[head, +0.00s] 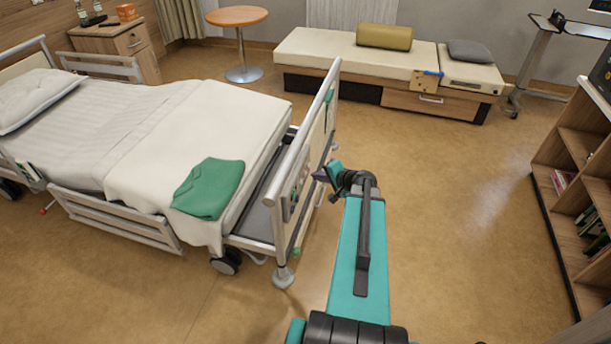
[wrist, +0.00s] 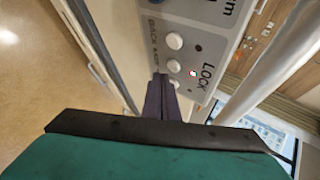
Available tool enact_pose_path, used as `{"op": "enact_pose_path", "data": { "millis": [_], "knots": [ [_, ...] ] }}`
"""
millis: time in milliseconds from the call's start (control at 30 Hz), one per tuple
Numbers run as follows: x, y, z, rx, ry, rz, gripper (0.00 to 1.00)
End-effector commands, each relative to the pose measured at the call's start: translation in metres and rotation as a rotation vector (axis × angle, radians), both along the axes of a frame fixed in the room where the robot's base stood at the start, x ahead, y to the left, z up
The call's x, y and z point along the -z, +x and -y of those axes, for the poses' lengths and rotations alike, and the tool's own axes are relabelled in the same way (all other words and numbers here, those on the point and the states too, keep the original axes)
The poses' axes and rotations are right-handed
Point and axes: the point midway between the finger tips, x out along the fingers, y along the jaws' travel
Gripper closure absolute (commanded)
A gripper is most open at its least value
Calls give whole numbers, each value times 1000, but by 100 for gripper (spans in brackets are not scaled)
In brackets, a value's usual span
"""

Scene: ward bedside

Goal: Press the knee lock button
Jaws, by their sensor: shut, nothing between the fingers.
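The lock panel (wrist: 205,30) is grey and fills the top middle of the wrist view. It carries the word LOCK and a row of round white buttons, with small lettering beside them that is hard to read. One button (wrist: 174,41) is clear of my gripper, and another (wrist: 174,66) lies just beyond the fingertips. My gripper (wrist: 160,80) is shut and empty, its dark fingertips close to this second button. I cannot tell whether they touch the panel. In the head view my gripper (head: 323,175) is at the outer side of the bed's footboard (head: 326,110).
A small indicator (wrist: 193,72) beside the second button looks reddish and lit. The bed (head: 140,130) with a green cloth (head: 209,188) stands left of my arm. A shelf (head: 580,150) stands at the right. The floor between them is clear.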

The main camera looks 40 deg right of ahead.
Motion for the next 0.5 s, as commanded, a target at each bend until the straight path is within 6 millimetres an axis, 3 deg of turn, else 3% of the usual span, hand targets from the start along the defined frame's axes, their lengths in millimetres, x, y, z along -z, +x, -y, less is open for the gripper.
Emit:
{"op": "enact_pose_path", "data": {
  "millis": [500],
  "knots": [
    [1, -27, 17, 1, -1, -1, 100]
  ]
}}
